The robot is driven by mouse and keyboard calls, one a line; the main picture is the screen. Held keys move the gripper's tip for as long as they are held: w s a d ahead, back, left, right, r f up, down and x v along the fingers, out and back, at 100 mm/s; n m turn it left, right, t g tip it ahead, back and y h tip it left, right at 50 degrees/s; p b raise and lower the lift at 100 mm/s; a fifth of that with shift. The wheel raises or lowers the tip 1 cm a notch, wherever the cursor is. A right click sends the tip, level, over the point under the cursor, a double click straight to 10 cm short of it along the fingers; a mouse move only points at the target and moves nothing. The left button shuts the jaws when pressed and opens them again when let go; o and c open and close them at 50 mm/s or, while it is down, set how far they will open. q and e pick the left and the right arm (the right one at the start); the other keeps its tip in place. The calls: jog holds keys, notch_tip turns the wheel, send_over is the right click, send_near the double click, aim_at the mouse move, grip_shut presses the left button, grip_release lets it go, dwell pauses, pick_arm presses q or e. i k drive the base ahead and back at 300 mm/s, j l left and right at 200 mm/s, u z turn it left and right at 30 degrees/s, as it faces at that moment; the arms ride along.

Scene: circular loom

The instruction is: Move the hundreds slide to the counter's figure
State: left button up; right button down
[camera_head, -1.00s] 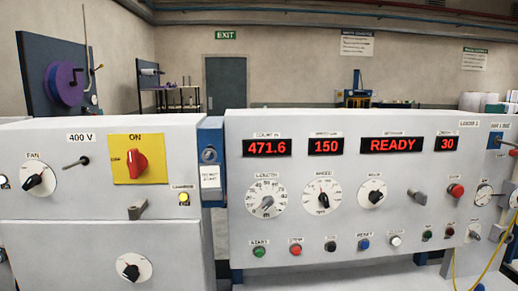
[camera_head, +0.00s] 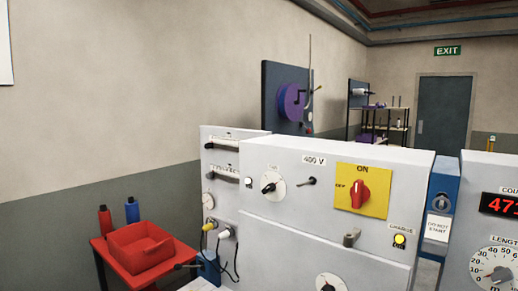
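The counter (camera_head: 499,204) is cut off at the right edge; its red digits begin with 47 and the rest is out of view. Neither of my grippers is in view.
A white cabinet (camera_head: 300,220) with a red switch on a yellow plate (camera_head: 375,198) stands in front. Below the narrow panel are plugs with dark cables (camera_head: 222,250). A red table (camera_head: 170,268) with a red bin (camera_head: 138,248) and two bottles stands at the left.

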aim_at(209, 145)
jog(key=i+j+z, duration=0.2)
jog(key=z, duration=0.3)
jog(key=i+j+z, duration=0.15)
jog(key=j+z, duration=0.3)
